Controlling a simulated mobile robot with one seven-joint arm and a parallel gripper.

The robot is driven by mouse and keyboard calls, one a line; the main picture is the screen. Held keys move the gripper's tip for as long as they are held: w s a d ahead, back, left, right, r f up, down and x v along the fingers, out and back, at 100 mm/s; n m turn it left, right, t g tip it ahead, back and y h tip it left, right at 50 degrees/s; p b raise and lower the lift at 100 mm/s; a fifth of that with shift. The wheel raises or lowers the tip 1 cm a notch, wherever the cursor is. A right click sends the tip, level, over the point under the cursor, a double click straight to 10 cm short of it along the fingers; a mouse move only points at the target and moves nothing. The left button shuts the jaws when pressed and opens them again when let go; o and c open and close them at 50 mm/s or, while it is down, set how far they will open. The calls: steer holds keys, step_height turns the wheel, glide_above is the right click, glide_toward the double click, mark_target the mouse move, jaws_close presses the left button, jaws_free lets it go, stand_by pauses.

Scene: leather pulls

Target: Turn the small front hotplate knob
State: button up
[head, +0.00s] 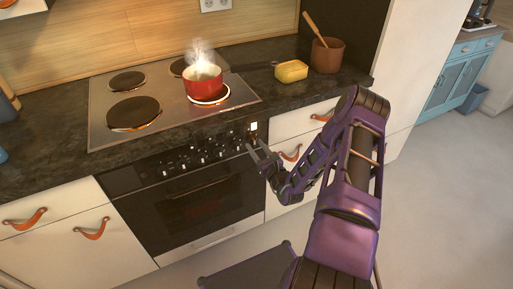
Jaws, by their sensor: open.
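The black oven front carries a row of small pale knobs (202,158) under the counter edge. I cannot tell from markings which knob belongs to the small front hotplate. The front right hotplate (208,100) has a bright glowing rim, and a steaming red pot (203,82) stands on it. My gripper (256,147) is open, with its fingers pointing toward the right end of the knob panel. It is close to the panel. Whether it touches a knob is too small to tell. A bright white patch (254,127) shows just above the fingers.
White drawers with orange leather pulls (92,229) flank the oven (194,207). The grey floor (435,190) at right is clear.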

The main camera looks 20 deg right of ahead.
steer(key=s, duration=1.7)
steer(key=shift+s+d, duration=0.25)
